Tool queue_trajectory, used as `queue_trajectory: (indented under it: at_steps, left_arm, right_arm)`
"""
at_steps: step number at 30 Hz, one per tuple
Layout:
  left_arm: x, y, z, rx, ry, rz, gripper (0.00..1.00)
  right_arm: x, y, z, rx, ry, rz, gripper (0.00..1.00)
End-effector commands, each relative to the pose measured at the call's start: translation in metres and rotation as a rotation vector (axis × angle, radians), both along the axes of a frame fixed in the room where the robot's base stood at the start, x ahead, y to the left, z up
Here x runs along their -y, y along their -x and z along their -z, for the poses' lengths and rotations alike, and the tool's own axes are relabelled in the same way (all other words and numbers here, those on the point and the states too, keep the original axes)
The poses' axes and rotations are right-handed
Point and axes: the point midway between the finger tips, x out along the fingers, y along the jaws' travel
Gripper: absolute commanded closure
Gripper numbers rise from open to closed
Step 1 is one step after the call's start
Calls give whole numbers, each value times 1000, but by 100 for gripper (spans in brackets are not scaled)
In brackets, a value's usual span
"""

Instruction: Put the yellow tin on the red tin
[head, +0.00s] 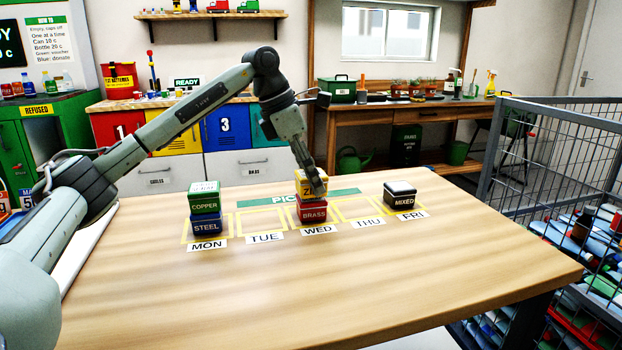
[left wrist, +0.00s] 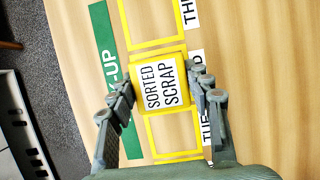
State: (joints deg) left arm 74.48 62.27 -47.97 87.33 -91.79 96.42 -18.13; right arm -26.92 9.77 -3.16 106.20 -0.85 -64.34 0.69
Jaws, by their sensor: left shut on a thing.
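The yellow tin (head: 302,187) is at the WED square, directly above the red tin (head: 312,214), which is labelled BRASS. It looks to be resting on the red tin, or so close that no gap shows. My left gripper (head: 316,192) is shut on the yellow tin. In the left wrist view the yellow tin (left wrist: 162,84), its lid reading SORTED SCRAP, sits between the fingers of the left gripper (left wrist: 160,95). The red tin is hidden in that view. My right gripper is not in view.
A green COPPER tin (head: 204,204) stands on a blue STEEL tin (head: 206,223) at MON. A black MIXED tin (head: 400,199) stands at FRI. The TUE (head: 262,221) and THU squares are empty. The front of the table (head: 330,290) is clear. A wire cage (head: 540,170) stands at the right.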

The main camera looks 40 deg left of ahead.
Motion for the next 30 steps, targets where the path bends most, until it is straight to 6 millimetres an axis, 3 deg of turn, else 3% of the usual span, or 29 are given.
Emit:
queue_trajectory:
  at_steps: [12,13,18,30]
  left_arm:
    - [0,0,10,2,1,1,86]
    - [0,0,10,2,1,0,50]
    - [0,0,9,2,1,0,30]
    - [-1,1,1,3,1,-1,30]
  right_arm:
    - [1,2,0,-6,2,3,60]
    - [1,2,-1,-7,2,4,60]
    - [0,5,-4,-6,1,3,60]
    - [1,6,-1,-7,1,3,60]
